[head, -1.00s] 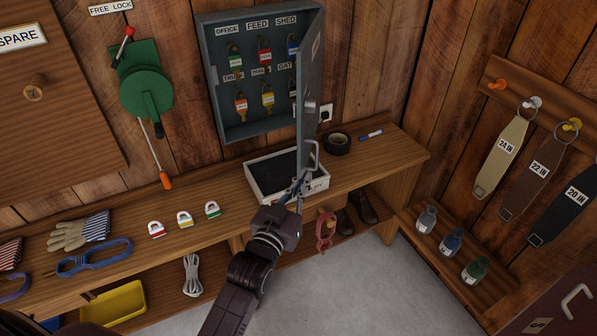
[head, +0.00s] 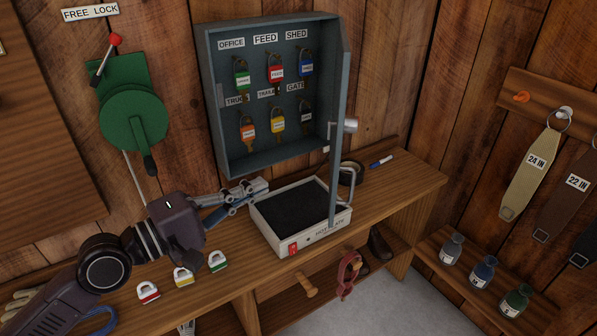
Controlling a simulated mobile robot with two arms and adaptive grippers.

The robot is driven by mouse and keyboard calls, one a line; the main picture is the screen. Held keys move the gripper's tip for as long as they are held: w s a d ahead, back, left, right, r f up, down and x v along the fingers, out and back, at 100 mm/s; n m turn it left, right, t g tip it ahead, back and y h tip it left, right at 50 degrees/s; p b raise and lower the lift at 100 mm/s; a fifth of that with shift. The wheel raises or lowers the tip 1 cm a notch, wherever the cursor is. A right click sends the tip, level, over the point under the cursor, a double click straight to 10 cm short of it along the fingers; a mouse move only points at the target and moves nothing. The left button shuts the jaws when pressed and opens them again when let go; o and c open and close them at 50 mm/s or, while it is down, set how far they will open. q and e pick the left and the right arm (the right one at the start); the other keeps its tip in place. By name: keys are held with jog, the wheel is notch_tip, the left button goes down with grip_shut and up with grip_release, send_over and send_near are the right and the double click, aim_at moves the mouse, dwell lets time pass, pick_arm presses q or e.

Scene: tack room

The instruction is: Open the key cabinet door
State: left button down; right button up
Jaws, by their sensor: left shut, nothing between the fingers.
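The grey key cabinet (head: 213,100) hangs on the wooden wall with its front uncovered. Several tagged keys hang inside on labelled hooks. Its door (head: 339,140) stands open on the right side, sticking out toward me and seen nearly edge-on. A round lock (head: 350,126) and a looped handle (head: 352,174) show on the door's outer face, to its right. My left gripper (head: 260,187) is shut and empty, just below the cabinet and left of the door, apart from the door and handle. My right gripper is out of view.
Three small padlocks (head: 183,277) stand near my left arm. A green lever device (head: 133,115) is on the wall at left.

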pick_arm(q)
jog(key=w+d+p, duration=0.5)
jog(key=w+d, duration=0.1)
jog(key=d, duration=0.5)
jog(key=shift+w+d+p, duration=0.2)
jog(key=shift+d+p, duration=0.1)
jog(key=shift+d, duration=0.05)
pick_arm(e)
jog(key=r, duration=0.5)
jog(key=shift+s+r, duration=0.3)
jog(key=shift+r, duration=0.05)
pick_arm(q)
jog(key=shift+r, duration=0.1)
